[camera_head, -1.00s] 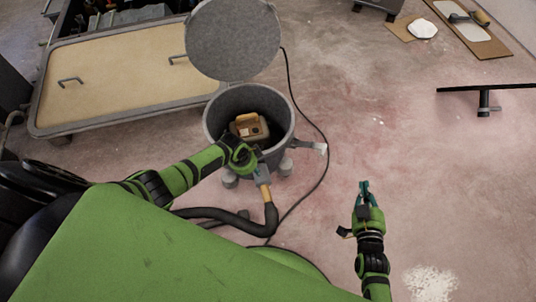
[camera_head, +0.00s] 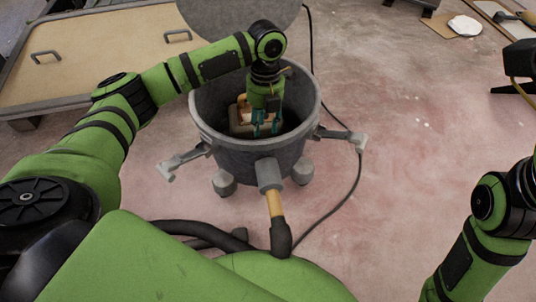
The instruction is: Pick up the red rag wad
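I see no red rag wad in this view. My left gripper (camera_head: 267,123) points down inside the grey round drum (camera_head: 257,150). Its two teal fingers look apart, with nothing clearly between them. Below and behind them in the drum is a tan, box-like thing (camera_head: 240,127) with an orange-brown part on top. The gripper hides part of it, and I cannot tell whether the fingers touch it. The drum's floor is dark.
The drum's grey round lid (camera_head: 240,14) is behind it. A hose (camera_head: 281,235) joins the drum's front, and a thin dark cable (camera_head: 348,195) runs on the floor. A wide tan-topped box (camera_head: 90,65) with handles is at left. The floor right of the drum is mostly clear.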

